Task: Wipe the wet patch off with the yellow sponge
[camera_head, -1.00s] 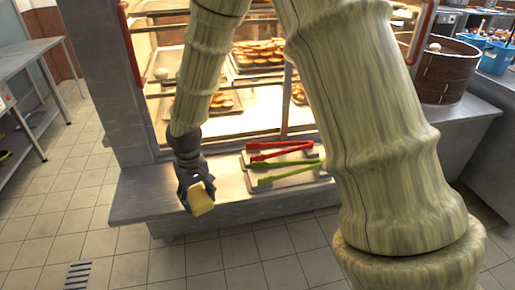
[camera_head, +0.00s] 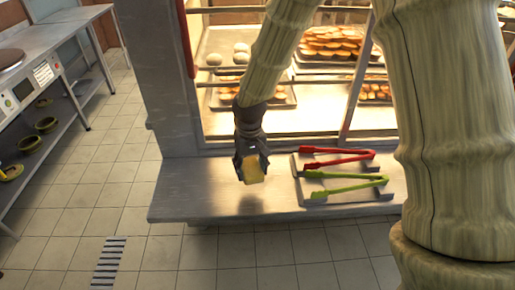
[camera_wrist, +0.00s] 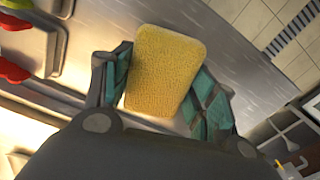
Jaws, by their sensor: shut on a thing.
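The yellow sponge (camera_head: 253,170) is held between the fingers of my gripper (camera_head: 250,166), above the steel counter ledge (camera_head: 185,190) in front of the lit display case. In the wrist view the sponge (camera_wrist: 165,70) fills the space between the two teal-padded fingers, and my gripper (camera_wrist: 165,92) is shut on it. A dark smudge, perhaps the sponge's shadow or the wet patch, lies on the ledge just below the sponge; I cannot tell which. No clear wet patch stands out in either view.
A tray (camera_head: 302,190) with red tongs (camera_head: 338,157) and green tongs (camera_head: 345,187) lies on the ledge right of my gripper. The display case (camera_head: 215,125) rises behind. The ledge's left part is clear. A floor drain (camera_head: 108,260) lies in front.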

